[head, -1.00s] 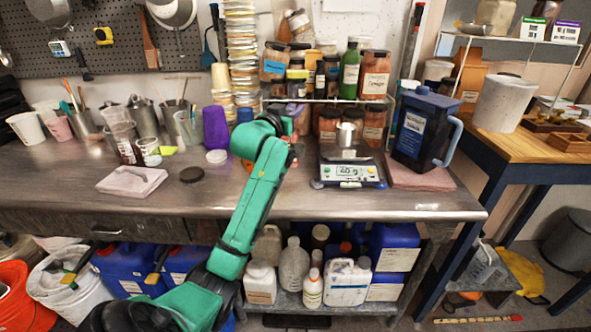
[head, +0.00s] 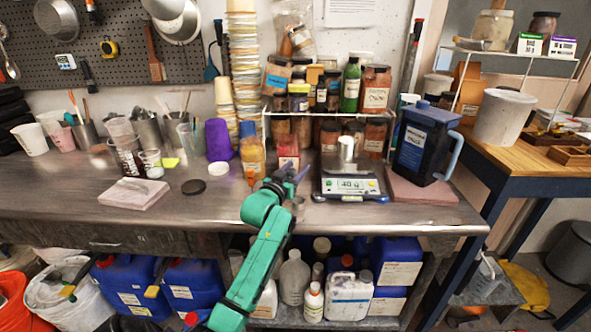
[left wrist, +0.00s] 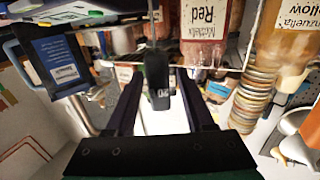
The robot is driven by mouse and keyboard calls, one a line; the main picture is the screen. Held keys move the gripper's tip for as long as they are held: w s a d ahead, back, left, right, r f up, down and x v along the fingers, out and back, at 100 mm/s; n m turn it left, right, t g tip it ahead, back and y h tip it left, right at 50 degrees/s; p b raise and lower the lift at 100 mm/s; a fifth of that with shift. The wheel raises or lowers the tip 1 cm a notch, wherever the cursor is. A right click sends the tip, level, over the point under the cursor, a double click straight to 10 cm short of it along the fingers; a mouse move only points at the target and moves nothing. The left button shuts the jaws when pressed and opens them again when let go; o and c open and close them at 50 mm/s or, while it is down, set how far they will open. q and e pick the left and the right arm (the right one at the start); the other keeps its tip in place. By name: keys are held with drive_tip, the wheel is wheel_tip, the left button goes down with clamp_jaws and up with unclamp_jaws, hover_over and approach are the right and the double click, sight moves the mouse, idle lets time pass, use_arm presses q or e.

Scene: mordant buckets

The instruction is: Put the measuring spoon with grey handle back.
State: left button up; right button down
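In the left wrist view, a dark grey handle marked "20" (left wrist: 160,88), which looks like the measuring spoon's handle, stands between the two fingers of my left gripper (left wrist: 157,78). Gaps show on both sides of it, so the fingers look open around it and not closed on it. The spoon's bowl is not clearly visible. The spoon cannot be made out clearly there. My right gripper is not in view.
A small metal cup (head: 346,147) is on the scale. An orange bottle (head: 252,160) stands left of the gripper, and a jar rack (head: 325,100) stands behind. A dark blue pitcher (head: 425,140) is on the right.

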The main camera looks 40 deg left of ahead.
use_arm(q)
drive_tip(key=b+v, duration=0.1)
drive_tip(key=v, duration=1.1)
drive_tip(key=shift+b, duration=0.3)
